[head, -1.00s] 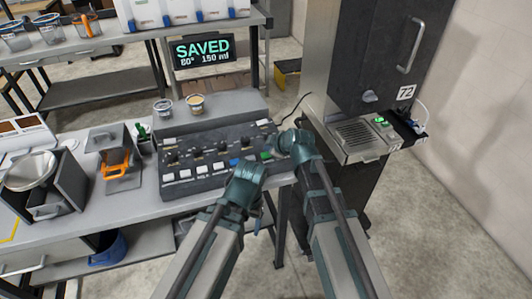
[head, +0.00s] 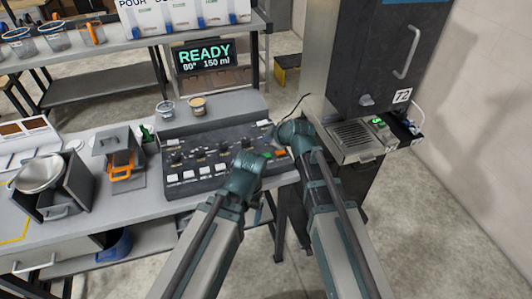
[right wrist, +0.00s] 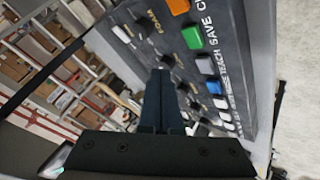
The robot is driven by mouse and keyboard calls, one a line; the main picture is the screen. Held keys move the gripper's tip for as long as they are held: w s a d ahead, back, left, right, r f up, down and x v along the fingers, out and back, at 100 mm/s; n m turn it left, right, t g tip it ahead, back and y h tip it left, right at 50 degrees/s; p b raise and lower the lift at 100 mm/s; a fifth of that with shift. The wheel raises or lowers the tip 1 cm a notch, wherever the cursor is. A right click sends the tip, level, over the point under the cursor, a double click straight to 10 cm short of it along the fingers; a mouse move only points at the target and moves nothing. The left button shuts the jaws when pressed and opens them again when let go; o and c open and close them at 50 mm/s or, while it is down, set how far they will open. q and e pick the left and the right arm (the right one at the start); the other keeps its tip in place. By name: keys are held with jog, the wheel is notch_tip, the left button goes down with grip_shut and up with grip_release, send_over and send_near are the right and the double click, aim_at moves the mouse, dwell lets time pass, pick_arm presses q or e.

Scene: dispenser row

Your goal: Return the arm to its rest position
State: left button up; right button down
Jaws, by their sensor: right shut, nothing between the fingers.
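My right arm (head: 325,205) reaches up beside the right end of the dark control panel (head: 205,160). In the right wrist view my right gripper (right wrist: 164,72) is shut and empty, its fingers in front of the panel face. Whether they touch it I cannot tell. Orange (right wrist: 178,6), green (right wrist: 192,37) and blue (right wrist: 213,87) buttons show beside the fingers. In the head view the green button (head: 268,155) and orange button (head: 280,153) are visible. My left arm (head: 215,235) shows in front of the panel, its gripper hidden.
The display (head: 204,56) reads READY. Two small cups (head: 198,104) stand on the ledge behind the panel. A dispenser machine (head: 365,95) stands close at the right. A steel bowl (head: 40,172) and an orange-handled holder (head: 122,165) are on the left bench.

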jog(key=shift+f, duration=0.1)
jog(key=s+d+f+m+g+h, duration=0.2)
jog(key=s+f+m+g+h, duration=0.1)
jog(key=s, duration=1)
jog(key=s+d+f+m+g+h, duration=0.3)
jog(key=s+m+g, duration=0.2)
jog(key=s, duration=0.8)
jog(key=m, duration=0.3)
jog(key=shift+f, duration=0.2)
